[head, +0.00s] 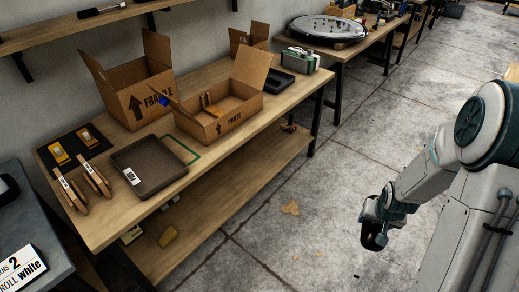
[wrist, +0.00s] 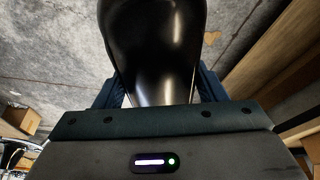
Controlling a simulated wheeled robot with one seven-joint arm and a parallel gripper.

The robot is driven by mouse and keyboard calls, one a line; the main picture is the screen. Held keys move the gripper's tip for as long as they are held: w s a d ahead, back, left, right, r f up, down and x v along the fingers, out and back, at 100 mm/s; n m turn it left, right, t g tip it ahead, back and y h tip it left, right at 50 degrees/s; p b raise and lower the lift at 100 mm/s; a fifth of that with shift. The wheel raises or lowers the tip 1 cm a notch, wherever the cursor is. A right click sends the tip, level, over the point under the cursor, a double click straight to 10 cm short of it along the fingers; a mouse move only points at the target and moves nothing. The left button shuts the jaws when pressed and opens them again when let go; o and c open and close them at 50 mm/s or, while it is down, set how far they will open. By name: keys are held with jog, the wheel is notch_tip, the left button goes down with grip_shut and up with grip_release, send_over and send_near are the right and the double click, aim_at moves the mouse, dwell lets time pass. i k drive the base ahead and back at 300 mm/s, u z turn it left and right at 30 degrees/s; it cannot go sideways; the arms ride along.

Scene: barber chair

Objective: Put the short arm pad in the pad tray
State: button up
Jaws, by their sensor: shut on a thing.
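My gripper (head: 376,212) hangs over the bare floor at the right of the head view, well apart from the workbench. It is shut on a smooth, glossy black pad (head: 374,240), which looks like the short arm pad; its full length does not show. In the wrist view the pad (wrist: 155,40) sits between the two fingers of my gripper (wrist: 158,92) and runs out of the top of the picture. The pad tray (head: 148,167) is a shallow dark tray with a white label, lying on the near left part of the bench. It looks empty.
Left of the tray are a black mat (head: 60,143) with orange-handled tools and wooden-looking pieces (head: 95,180). Behind it stand a FRAGILE box (head: 135,95) and an open PARTS box (head: 225,120). A lower shelf (head: 220,205) runs under the bench. The floor between is mostly clear.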

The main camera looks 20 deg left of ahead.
aim_at(148, 167)
jog(key=u, duration=2.25)
